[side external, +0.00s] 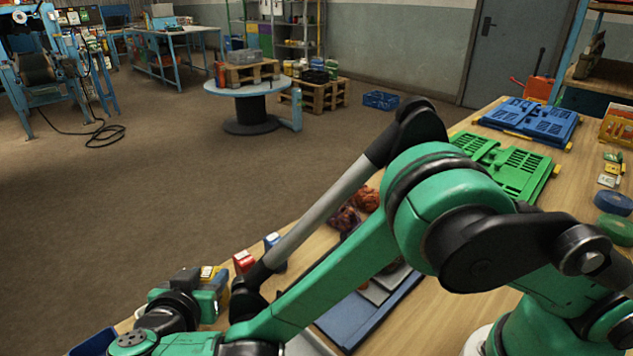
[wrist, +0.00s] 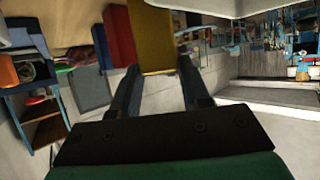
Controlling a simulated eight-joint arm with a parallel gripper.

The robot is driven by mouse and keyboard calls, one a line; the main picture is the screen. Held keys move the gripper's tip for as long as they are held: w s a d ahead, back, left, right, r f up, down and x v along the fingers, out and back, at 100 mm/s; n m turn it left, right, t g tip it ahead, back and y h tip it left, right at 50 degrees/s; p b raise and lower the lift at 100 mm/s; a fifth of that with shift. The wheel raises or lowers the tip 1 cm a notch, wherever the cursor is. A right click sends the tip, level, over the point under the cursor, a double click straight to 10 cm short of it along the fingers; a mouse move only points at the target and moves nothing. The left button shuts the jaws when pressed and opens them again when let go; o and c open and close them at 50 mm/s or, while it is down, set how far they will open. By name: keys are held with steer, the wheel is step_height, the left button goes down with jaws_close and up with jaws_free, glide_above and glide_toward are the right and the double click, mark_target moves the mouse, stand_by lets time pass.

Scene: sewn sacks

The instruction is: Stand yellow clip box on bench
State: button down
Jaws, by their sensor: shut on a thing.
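The yellow clip box (wrist: 165,38) is between the two dark fingers of my gripper (wrist: 160,78) in the wrist view, with its plain yellow face toward the camera. My gripper (side external: 207,280) is shut on it. In the side external view my gripper is at the lower left, over the near end of the wooden bench (side external: 318,243). Only a small yellow part of the box (side external: 222,302) shows there, behind the gripper. Whether the box touches the bench is hidden.
A red box (side external: 243,262) and a blue box (side external: 272,240) stand just right of my gripper. Dark red and orange bags (side external: 345,218) lie farther along. A blue tray (side external: 365,318), green crates (side external: 505,165) and blue crates (side external: 532,122) are also on the bench.

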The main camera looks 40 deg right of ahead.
steer(key=shift+f, duration=0.25)
steer(key=shift+f, duration=0.15)
steer(key=shift+c, duration=2.1)
jaws_free()
